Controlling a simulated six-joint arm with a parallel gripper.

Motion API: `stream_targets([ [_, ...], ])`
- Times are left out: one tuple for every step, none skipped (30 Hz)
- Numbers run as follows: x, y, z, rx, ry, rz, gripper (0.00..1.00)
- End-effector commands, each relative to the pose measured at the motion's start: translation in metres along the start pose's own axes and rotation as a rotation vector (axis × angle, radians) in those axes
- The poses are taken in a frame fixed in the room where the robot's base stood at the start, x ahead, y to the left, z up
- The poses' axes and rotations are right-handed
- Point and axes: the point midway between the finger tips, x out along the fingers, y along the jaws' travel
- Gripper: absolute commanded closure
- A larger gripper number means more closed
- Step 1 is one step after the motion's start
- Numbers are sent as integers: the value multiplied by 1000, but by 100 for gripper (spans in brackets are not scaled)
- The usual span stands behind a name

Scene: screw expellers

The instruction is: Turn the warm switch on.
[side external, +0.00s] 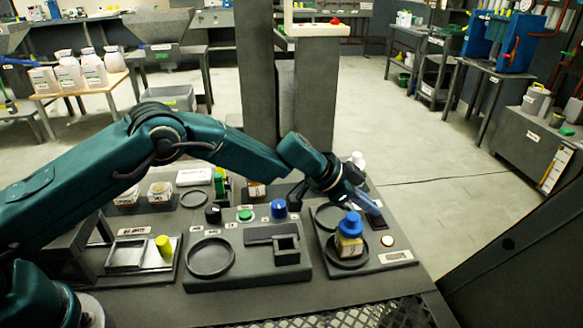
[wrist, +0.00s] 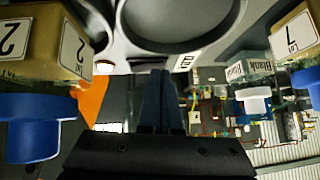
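My gripper (side external: 370,203) is over the right-hand station (side external: 398,256), its blue fingers pointing down to the right. In the wrist view the fingers (wrist: 161,76) are together with nothing visible between them. A small dark rectangular fitting (side external: 377,222) lies just below the fingertips; it may be the warm switch, but its label and position cannot be read. A pale round lamp or button (side external: 387,240) is in front of it. Whether the fingertips touch the fitting cannot be told.
A blue-capped bottle (side external: 349,238) stands on the station's front round pad, close left of my gripper. The middle station holds an empty round dish (side external: 210,257), a green button (side external: 245,215) and a blue knob (side external: 278,208). A yellow-capped item (side external: 163,245) is further left.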

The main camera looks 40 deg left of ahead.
Motion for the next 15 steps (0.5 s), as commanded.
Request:
stream_targets([
  [1, 0, 2, 0, -5, 1, 100],
  [1, 1, 2, 0, -6, 1, 100],
  [1, 1, 2, 0, -6, 1, 100],
  [0, 2, 2, -1, -5, 1, 100],
  [0, 3, 1, 0, -5, 2, 100],
  [0, 5, 1, 1, -5, 2, 100],
  [-1, 6, 0, 1, -5, 3, 100],
  [-1, 8, 0, 1, -5, 3, 100],
  [-2, 10, -1, 1, -5, 3, 100],
  [-2, 11, -1, 1, -5, 4, 100],
  [-2, 12, -1, 0, -5, 4, 100],
  [-3, 13, -2, 1, -4, 4, 100],
  [-3, 14, -2, 2, -4, 3, 100],
  [-4, 15, -3, 0, -4, 3, 100],
  [-4, 15, -3, 0, -5, 3, 100],
])
